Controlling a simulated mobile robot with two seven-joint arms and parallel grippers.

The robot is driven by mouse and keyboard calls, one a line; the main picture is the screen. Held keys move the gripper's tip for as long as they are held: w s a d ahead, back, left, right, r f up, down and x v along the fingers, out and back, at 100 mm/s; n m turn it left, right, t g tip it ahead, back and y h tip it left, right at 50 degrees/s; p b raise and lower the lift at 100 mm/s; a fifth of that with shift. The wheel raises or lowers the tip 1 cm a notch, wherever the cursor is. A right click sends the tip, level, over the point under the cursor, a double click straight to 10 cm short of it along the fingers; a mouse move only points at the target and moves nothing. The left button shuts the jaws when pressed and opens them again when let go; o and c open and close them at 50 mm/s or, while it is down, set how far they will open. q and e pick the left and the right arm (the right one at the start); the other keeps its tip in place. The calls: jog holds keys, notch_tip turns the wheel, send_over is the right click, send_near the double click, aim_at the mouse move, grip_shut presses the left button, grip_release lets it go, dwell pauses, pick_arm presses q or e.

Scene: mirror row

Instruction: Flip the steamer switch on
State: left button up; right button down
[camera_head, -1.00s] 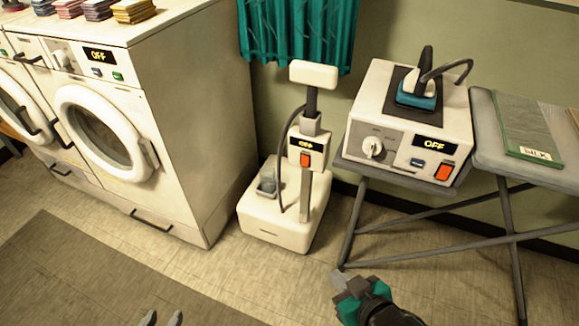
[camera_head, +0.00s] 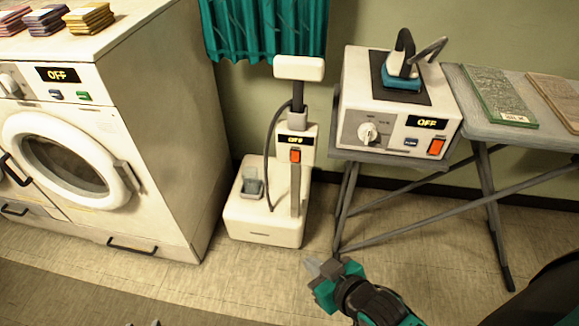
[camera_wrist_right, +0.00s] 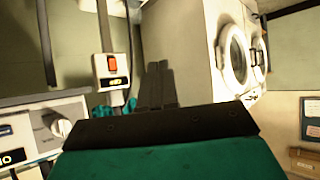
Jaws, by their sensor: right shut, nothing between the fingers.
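The garment steamer has a white base (camera_head: 262,222), a grey pole and a small control box with a display reading OFF (camera_head: 295,140). Its orange-red switch (camera_head: 295,156) is below the display and also shows in the right wrist view (camera_wrist_right: 111,63). My right gripper (camera_head: 318,268) is shut and empty, in front of and below the steamer box, touching nothing visible. Its dark fingers (camera_wrist_right: 161,85) show closed together in the wrist view, beside the box. Only two separated tips of my left gripper (camera_head: 143,323) show at the bottom edge of the head view.
A white ironing station (camera_head: 350,92) with its own orange switch (camera_head: 436,146), a knob and an OFF display stands right of the steamer on a grey ironing board (camera_head: 478,110). A washing machine (camera_head: 160,150) stands on the left. The floor before the steamer is clear.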

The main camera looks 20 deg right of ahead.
pick_arm(q)
jog(key=shift+d, duration=0.1)
pick_arm(e)
jog(key=w+a+f+n+h+b, duration=0.1)
jog(key=w+f+n+h+b, duration=0.35)
jog(key=w+f+b, duration=0.75)
pick_arm(q)
jog(key=w+d+f+b, duration=0.1)
jog(key=f+b, duration=0.2)
jog(key=f, duration=0.3)
jog(key=d+f+h+b, duration=0.1)
jog(key=d+f+b, duration=0.1)
jog(key=f, duration=0.4)
jog(key=shift+w+d+f+b, duration=0.3)
jog(key=shift+w+f+b, duration=0.1)
jog(key=shift+b, duration=0.35)
pick_arm(e)
jog(key=w+d+r+n+t+h, duration=0.1)
jog(key=w+d+r+n+h, duration=0.1)
jog(key=w, duration=0.4)
jog(key=w+d+r+n+t+h, duration=0.2)
jog(key=w+h, duration=0.2)
jog(key=w, duration=0.1)
jog(key=shift+w+d+r, duration=0.15)
jog(key=shift+w+d, duration=0.1)
jog(key=shift+w, duration=0.1)
pick_arm(q)
jog(key=shift+w, duration=0.1)
pick_arm(e)
jog(key=shift+h, duration=0.25)
